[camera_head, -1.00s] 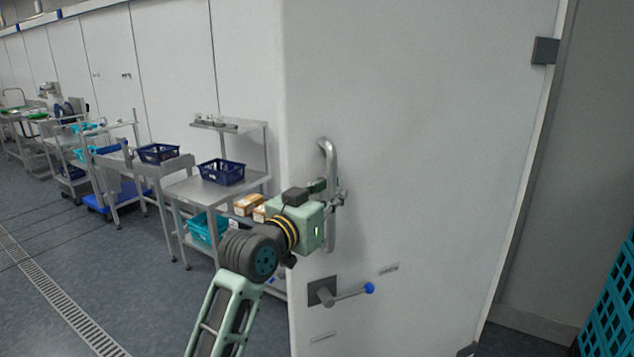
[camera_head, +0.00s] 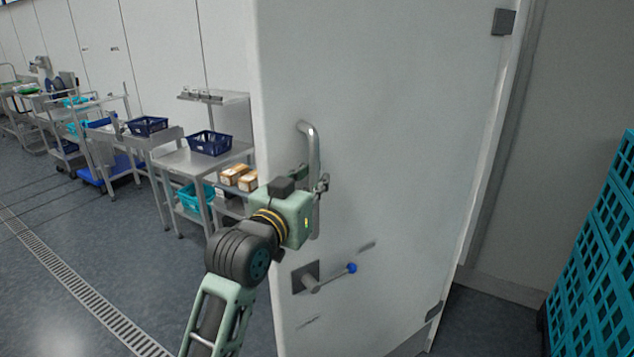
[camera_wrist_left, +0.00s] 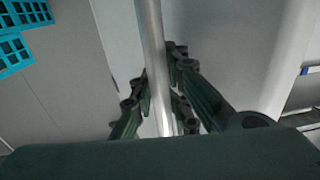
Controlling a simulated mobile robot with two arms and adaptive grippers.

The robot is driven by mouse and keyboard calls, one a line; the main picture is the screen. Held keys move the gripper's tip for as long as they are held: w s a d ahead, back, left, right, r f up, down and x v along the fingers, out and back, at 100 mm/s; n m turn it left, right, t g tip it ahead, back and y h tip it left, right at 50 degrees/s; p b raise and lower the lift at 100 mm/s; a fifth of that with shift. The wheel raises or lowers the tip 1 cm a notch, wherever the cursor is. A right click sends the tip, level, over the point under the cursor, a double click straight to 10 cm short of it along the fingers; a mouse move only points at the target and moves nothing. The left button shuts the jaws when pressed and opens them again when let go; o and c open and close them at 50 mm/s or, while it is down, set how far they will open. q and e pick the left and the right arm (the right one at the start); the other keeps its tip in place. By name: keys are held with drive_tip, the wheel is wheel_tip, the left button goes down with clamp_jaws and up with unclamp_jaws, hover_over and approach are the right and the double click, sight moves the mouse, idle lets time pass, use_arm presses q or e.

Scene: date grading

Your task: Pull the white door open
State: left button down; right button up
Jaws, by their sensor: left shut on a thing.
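The white door (camera_head: 400,130) stands open at an angle, with its hinge (camera_head: 503,22) on the right side. A vertical metal bar handle (camera_head: 311,145) is fixed near its left edge. My left gripper (camera_head: 318,186) is shut on this handle at about its middle. In the left wrist view the handle (camera_wrist_left: 152,50) runs between the fingers of the left gripper (camera_wrist_left: 160,95). My right gripper does not show.
Stacked teal crates (camera_head: 600,270) stand at the right. To the left are steel tables (camera_head: 178,162) with dark blue baskets (camera_head: 210,142), cardboard boxes (camera_head: 238,177) and a teal basket (camera_head: 192,197) below. A floor drain (camera_head: 75,280) crosses the open floor at the left.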

use_arm(q)
drive_tip(key=c, duration=2.2)
unclamp_jaws()
drive_tip(key=shift+a+f, duration=0.15)
drive_tip(key=shift+a, duration=0.05)
drive_tip(key=o, duration=0.5)
drive_tip(key=shift+s+a, duration=0.15)
drive_tip(key=shift+a, duration=0.15)
drive_tip(key=shift+d, duration=0.25)
drive_tip(key=v, duration=1.2)
drive_tip(key=shift+c, duration=0.2)
